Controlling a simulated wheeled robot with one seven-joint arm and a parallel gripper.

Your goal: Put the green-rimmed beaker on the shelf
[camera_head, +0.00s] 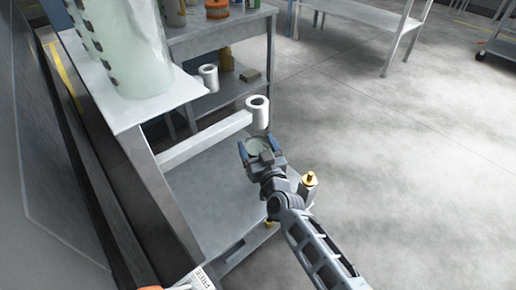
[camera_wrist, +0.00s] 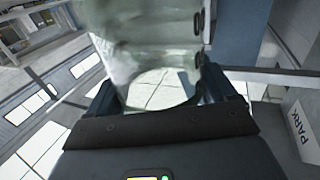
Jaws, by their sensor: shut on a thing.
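My gripper (camera_head: 256,147) is shut on a small clear, pale greenish vessel (camera_head: 257,144), which I take to be the beaker. It is low beside the grey metal stand, just below a white ring-ended arm. In the wrist view my two dark fingers (camera_wrist: 160,92) stand on either side of clear glass (camera_wrist: 160,85). A larger pale vessel fills the view above and behind it, so the held beaker's outline and rim colour are hard to tell. The stand has a pale upper shelf (camera_head: 122,118) and a lower shelf (camera_head: 205,188).
A big translucent vessel (camera_head: 132,50) with black marks stands on the upper shelf. A brass-topped fitting (camera_head: 309,180) is right of my gripper. A workbench (camera_head: 225,28) is behind. Floor at right is open.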

